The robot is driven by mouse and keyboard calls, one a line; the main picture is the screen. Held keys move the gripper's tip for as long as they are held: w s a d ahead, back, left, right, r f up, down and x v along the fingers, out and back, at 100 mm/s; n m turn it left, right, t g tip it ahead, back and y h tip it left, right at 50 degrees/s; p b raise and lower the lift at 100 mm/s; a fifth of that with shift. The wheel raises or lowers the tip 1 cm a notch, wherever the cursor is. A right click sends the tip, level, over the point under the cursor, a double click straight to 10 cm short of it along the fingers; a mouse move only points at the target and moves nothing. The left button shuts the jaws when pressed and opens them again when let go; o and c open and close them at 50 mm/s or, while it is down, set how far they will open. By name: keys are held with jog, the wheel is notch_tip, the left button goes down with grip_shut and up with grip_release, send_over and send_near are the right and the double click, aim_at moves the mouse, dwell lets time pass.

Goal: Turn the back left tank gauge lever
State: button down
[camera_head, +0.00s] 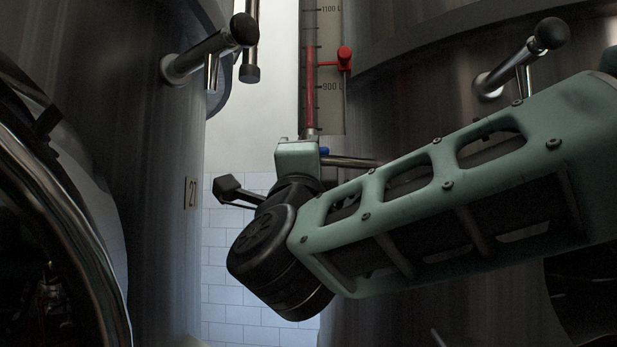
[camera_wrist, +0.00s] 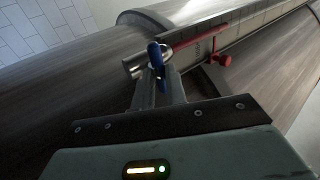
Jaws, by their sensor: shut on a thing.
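The tank gauge is a tall scale strip (camera_head: 328,110) with a red column and a red pointer (camera_head: 344,58), on the steel tank at the back. Its blue lever (camera_wrist: 154,54) sits beside a short metal valve fitting (camera_wrist: 134,66) at the foot of the gauge in the wrist view. A small blue bit of the lever (camera_head: 324,151) shows in the head view, just past my gripper. My gripper (camera_wrist: 160,82) has its two fingers close together on the lever. In the head view my arm hides the fingers and most of the lever.
A steel tank with a number plate (camera_head: 191,192) stands on the left, with a black-knobbed handle (camera_head: 243,30) jutting out. Another knobbed handle (camera_head: 550,34) juts out at upper right. A narrow gap between the tanks shows white wall tiles (camera_head: 232,265).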

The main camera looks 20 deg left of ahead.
jog(key=shift+m, duration=0.4)
jog(key=c, duration=1.4)
grip_release()
jog(key=shift+c, duration=0.2)
jog(key=shift+f, duration=0.1)
jog(key=v, duration=1.2)
jog(key=shift+a, duration=0.1)
